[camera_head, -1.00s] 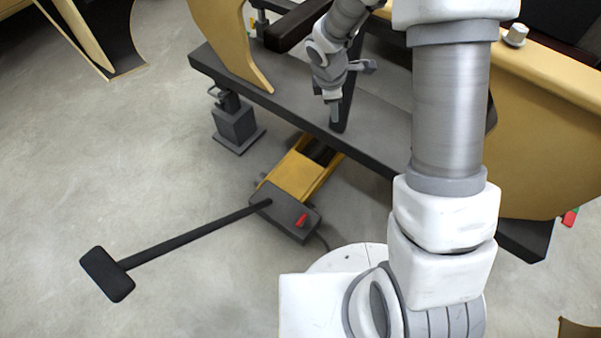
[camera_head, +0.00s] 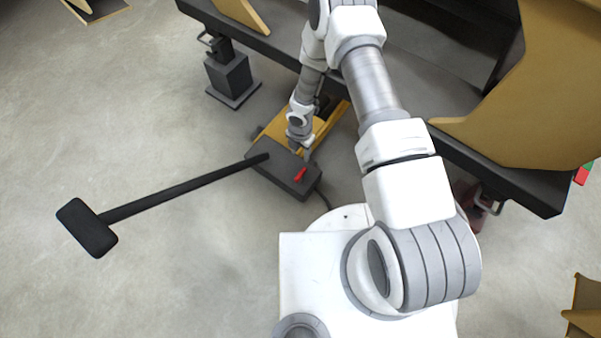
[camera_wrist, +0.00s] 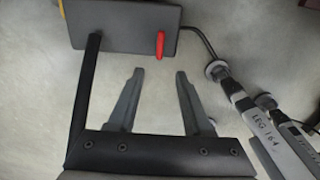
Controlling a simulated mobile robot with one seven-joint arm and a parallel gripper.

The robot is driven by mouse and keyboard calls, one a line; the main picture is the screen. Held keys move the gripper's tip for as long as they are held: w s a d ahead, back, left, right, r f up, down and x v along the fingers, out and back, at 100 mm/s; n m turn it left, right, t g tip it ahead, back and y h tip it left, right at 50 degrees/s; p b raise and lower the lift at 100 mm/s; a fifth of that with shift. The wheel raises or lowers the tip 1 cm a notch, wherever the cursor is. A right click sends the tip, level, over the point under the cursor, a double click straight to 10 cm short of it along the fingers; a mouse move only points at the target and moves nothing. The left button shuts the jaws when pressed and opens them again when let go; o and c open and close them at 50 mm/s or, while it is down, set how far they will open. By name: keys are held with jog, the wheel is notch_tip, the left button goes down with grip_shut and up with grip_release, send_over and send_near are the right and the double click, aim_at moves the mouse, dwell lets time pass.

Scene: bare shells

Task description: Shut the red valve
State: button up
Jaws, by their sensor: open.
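The red valve (camera_head: 300,175) is a small red lever on top of a dark grey box (camera_head: 265,172) at the near end of a yellow jack on the floor. In the wrist view the red valve (camera_wrist: 160,45) sticks out past the edge of the dark box (camera_wrist: 115,22), ahead of my fingers. My gripper (camera_wrist: 157,75) is open and empty, with its fingertips short of the valve and to either side of its line. In the head view my gripper (camera_head: 302,150) is beside the box, just behind the valve. I see no contact with the valve.
A black handle (camera_head: 185,190) with a crossbar runs from the box to the left. A dark hose (camera_wrist: 205,42) leaves the box near the valve. A dark beam and a jack stand (camera_head: 232,78) are behind.

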aim_at(300, 173)
notch_tip(300, 173, down, 16)
jog(key=b, duration=0.5)
jog(key=shift+b, duration=0.3)
jog(key=shift+r, duration=0.1)
grip_shut()
